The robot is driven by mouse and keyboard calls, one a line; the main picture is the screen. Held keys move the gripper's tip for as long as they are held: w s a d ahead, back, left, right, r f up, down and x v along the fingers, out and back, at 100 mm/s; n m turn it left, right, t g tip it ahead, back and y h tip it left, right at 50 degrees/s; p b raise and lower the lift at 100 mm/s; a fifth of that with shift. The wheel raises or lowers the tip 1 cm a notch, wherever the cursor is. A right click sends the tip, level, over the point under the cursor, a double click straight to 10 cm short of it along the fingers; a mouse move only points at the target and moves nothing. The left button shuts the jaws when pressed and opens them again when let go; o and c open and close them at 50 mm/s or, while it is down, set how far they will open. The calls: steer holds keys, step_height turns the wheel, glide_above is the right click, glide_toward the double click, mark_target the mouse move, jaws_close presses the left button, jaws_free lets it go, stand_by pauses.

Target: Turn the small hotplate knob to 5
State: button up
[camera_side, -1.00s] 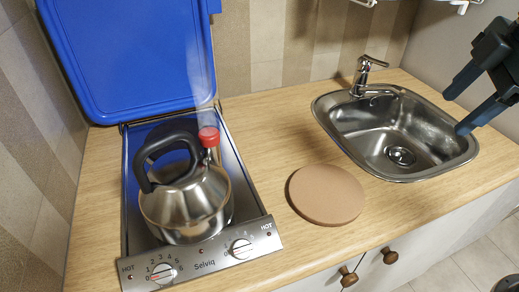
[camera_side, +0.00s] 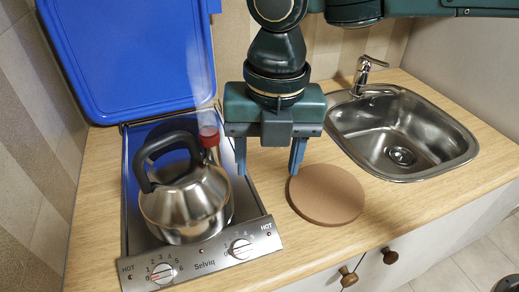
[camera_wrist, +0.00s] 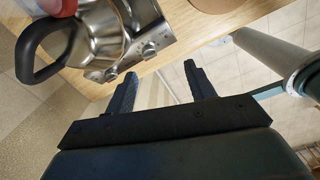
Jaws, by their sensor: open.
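Two round metal knobs sit on the hob's sloping front panel (camera_side: 203,259), a left knob (camera_side: 163,273) and a right knob (camera_side: 241,249), each ringed by numbers. I cannot tell which one serves the small hotplate, nor read their settings surely. Both also show in the wrist view, one at the panel's middle (camera_wrist: 149,50) and one nearer the kettle's handle (camera_wrist: 111,74). My gripper (camera_side: 269,168) is open and empty, pointing down above the counter, behind and right of the right knob and apart from it. Its fingers also show in the wrist view (camera_wrist: 160,73).
A steel kettle (camera_side: 187,208) with a black handle stands on the hob, hiding the plates; a red-topped piece (camera_side: 209,135) shows behind it. The blue lid (camera_side: 130,60) stands open. A round brown board (camera_side: 326,195) lies right of the hob. The sink (camera_side: 400,140) is beyond.

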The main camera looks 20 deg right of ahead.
mark_target(242, 246)
steer(key=s+a+f+n, duration=0.1)
steer(key=a+f+n, duration=0.2)
steer(key=a, duration=0.2)
steer(key=shift+s+a+n, duration=0.15)
steer(key=shift+s+n, duration=0.15)
steer(key=shift+s, duration=0.05)
step_height(242, 246, down, 14)
steer(key=shift+r, duration=0.15)
stand_by(0.4)
steer(key=shift+c, duration=0.2)
steer(key=c, duration=0.9)
